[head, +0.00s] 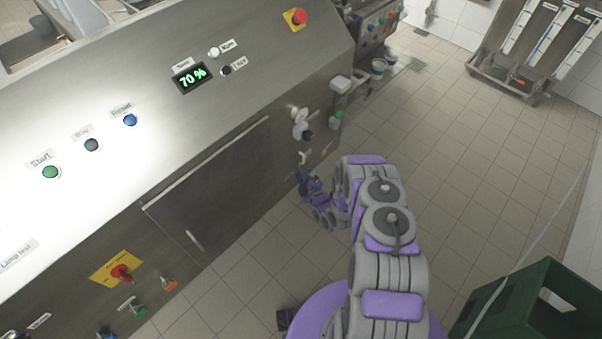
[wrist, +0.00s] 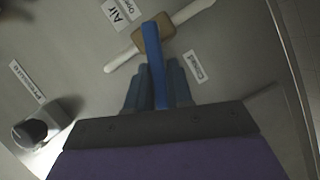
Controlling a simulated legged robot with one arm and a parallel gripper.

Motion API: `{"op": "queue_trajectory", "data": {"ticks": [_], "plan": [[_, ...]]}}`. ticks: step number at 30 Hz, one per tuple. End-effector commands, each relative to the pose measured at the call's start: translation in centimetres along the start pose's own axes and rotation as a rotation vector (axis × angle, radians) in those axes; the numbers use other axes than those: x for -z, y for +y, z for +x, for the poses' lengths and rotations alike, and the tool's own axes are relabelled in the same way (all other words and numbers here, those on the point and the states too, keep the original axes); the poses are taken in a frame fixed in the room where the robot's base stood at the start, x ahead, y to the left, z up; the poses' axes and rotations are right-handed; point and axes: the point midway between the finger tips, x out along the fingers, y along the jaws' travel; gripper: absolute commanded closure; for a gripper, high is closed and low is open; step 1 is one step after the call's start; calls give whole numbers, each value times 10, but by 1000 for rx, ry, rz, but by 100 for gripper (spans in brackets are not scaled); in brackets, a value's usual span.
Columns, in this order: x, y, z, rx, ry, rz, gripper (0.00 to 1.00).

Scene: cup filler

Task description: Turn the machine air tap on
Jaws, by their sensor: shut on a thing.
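The machine air tap shows in the wrist view as a blue lever (wrist: 152,50) on a tan block (wrist: 184,20), with a white pipe (wrist: 124,60) running diagonally behind. An "Air" label (wrist: 122,12) is above left, and a "Closed" label (wrist: 195,66) is to the right of the lever. My gripper (wrist: 157,82) has its blue-grey fingers on either side of the lever and is shut on it. In the head view my gripper (head: 304,178) is at the machine's lower front, below the tap's small white part (head: 303,158). The fingers' contact is partly hidden.
A dark knob (wrist: 30,132) sits on the panel at lower left of the wrist view. In the head view, the steel machine (head: 240,120) fills the left. A green crate (head: 530,310) stands at the lower right. Tiled floor (head: 470,150) is clear to the right of my arm.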

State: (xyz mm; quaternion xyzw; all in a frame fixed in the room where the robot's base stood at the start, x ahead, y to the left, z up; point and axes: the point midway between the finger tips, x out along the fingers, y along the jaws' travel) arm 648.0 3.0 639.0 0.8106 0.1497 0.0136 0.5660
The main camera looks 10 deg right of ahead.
Motion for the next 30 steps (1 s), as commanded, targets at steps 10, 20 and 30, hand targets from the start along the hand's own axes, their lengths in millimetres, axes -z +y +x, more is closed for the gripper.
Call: {"op": "queue_trajectory", "data": {"ticks": [10, 20, 30], "plan": [[-1, -3, -1, 5, -3, 1, 67], [0, -1, -2, 2, -1, -1, 58], [-2, 0, -48, 5, -7, 2, 58]]}}
